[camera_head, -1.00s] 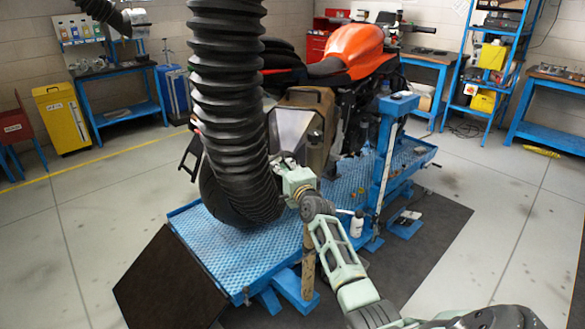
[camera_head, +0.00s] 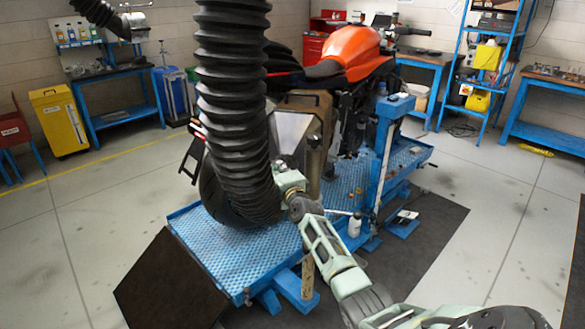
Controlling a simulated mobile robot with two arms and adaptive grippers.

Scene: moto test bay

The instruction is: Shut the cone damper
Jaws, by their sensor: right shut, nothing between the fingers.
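A grey metal cone-like piece (camera_head: 289,132) shows between the black ribbed hose (camera_head: 232,90) and a brown case on the motorcycle's rear. I cannot make out a damper flap or lever on it, nor its position; the hose hides part of this area. My right gripper (camera_head: 281,164) is at the hose's right edge, just below the grey piece. It is shut and empty, its fingertips small and partly hidden against the hose. I cannot tell whether it touches anything. My left gripper is not in view.
The orange motorcycle (camera_head: 345,50) stands on a blue lift platform (camera_head: 238,258) with a blue post (camera_head: 385,150) at its right. A white bottle (camera_head: 355,224) stands near my right arm. A second hose with a metal end (camera_head: 137,22) hangs at upper left.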

